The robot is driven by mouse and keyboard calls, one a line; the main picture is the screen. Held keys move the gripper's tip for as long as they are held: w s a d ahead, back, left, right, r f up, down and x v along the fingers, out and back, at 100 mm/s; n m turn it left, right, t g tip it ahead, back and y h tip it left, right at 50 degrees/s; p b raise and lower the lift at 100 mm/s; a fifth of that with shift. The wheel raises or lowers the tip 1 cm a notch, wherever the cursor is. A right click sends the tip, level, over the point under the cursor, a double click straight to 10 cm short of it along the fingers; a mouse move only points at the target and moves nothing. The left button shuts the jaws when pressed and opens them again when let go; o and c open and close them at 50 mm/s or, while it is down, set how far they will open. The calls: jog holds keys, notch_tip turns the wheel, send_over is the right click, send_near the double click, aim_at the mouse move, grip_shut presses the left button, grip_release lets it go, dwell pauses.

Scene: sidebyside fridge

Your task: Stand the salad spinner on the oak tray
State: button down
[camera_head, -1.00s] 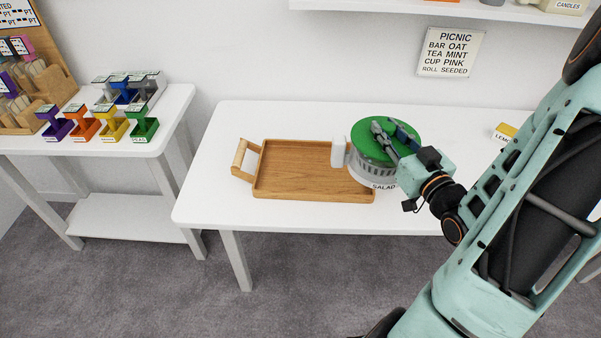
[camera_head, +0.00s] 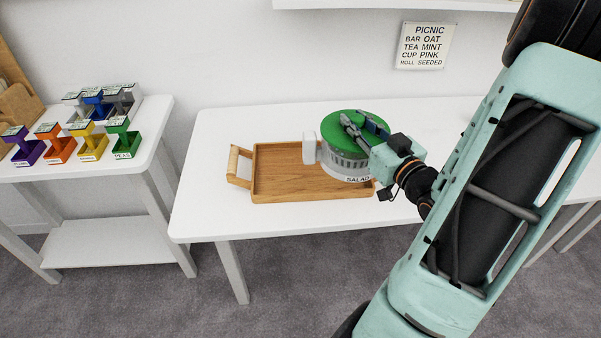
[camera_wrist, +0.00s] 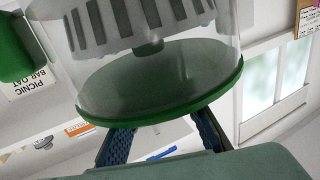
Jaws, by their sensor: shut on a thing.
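In the wrist view the blue-padded fingers (camera_wrist: 165,145) meet the green lid (camera_wrist: 165,80), but the exact grip point is hidden.
The white table (camera_head: 215,140) is clear around the tray. A side table (camera_head: 110,235) at left carries several coloured holders, including a green one (camera_head: 124,140). A shelf (camera_head: 400,4) and a picnic sign (camera_head: 426,45) are on the wall.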

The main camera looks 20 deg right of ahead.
jog(key=shift+w+a, duration=0.2)
jog(key=shift+w, duration=0.1)
jog(key=w+a+f+b, duration=0.1)
jog(key=w+a+f, duration=0.4)
jog(key=w+f, duration=0.7)
jog(key=shift+w+f, duration=0.2)
jog(key=shift+f, duration=0.2)
jog(key=shift+f+b, duration=0.25)
jog(key=shift+b, duration=0.1)
jog(key=c, duration=1.6)
grip_release()
jog(key=shift+r, duration=0.15)
